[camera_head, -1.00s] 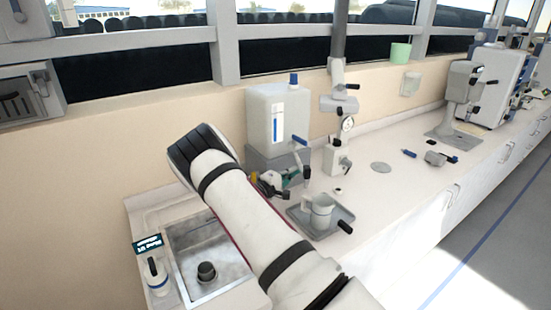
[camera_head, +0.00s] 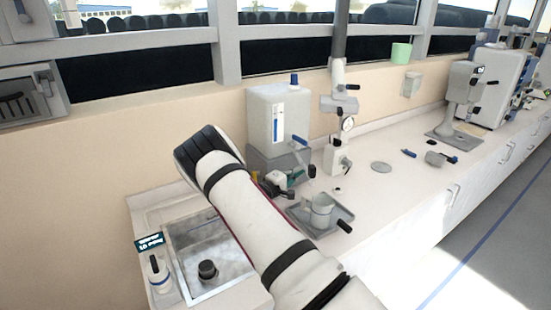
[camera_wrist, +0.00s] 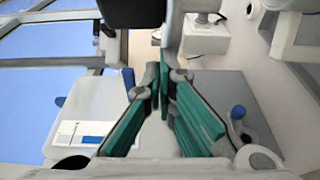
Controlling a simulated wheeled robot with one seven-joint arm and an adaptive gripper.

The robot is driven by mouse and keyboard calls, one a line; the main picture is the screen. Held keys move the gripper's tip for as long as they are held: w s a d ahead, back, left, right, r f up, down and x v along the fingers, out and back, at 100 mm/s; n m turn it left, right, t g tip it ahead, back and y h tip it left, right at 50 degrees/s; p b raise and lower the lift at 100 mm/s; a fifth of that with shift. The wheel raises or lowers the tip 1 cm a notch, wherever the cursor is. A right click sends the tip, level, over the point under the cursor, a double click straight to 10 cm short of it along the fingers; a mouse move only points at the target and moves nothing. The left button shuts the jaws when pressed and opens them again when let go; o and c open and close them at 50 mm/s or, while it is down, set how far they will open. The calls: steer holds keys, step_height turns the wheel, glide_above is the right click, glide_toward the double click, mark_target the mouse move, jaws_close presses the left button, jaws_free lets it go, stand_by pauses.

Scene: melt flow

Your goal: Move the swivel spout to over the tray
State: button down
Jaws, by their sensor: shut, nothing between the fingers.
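The swivel spout (camera_head: 304,160) is a grey arm on the front of a white tank (camera_head: 268,112), below a blue lever (camera_head: 300,142). It points right and towards the tray, and its tip is too small to place exactly. The grey tray (camera_head: 336,212) stands on the counter with a pale jug (camera_head: 320,208) on it. My gripper (camera_head: 291,180) is just below and beside the spout, left of the jug. In the wrist view my gripper's teal fingers (camera_wrist: 160,82) are shut with nothing between them. I cannot tell whether they touch the spout.
The counter's front right is mostly clear.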

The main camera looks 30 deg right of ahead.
mark_target(307, 174)
steer(key=shift+s+d, duration=0.2)
steer(key=shift+d, duration=0.05)
steer(key=shift+s+d, duration=0.25)
steer(key=shift+s+d+p, duration=0.8)
steer(key=shift+s+d, duration=0.05)
steer(key=shift+d, duration=0.2)
steer(key=shift+s+d, duration=0.2)
steer(key=shift+d, duration=0.05)
steer(key=shift+s+d, duration=0.15)
steer(key=shift+d, duration=0.1)
steer(key=shift+w+a, duration=0.2)
steer(key=shift+w, duration=0.4)
steer(key=p+v, duration=0.1)
steer(key=v, duration=0.6)
steer(key=shift+p, duration=0.35)
steer(key=shift+r, duration=0.1)
stand_by(0.5)
